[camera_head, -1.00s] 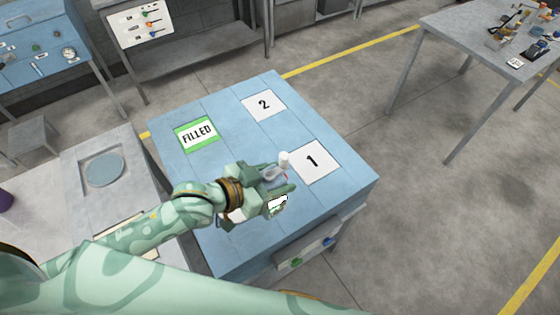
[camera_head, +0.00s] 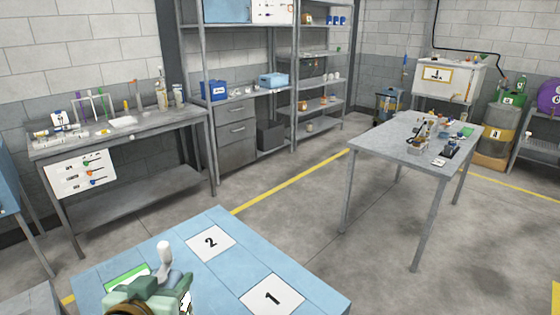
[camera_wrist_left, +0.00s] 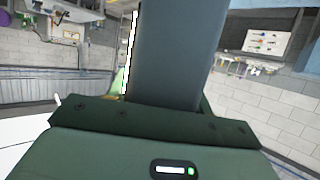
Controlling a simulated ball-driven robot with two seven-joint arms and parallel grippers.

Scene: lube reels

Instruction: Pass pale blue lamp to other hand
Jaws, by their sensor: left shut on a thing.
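My left gripper (camera_head: 168,284) is low at the left of the head view, above the blue worktop. It is shut on the pale blue lamp (camera_head: 175,277), which shows as a small grey-blue body with a rounded white end (camera_head: 165,252) pointing up. The gripper hides the lamp's lower part. In the left wrist view, a broad blue-grey shape (camera_wrist_left: 170,50) rises from behind the dark green gripper body; it appears to be the held lamp, seen very close. My right gripper is not in view.
The blue worktop (camera_head: 228,262) carries white squares marked 2 (camera_head: 211,242) and 1 (camera_head: 272,296); a green-edged card (camera_head: 127,279) is partly hidden. Clear floor separates it from a cluttered grey table (camera_head: 385,143). A workbench (camera_head: 125,133) and shelving stand behind.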

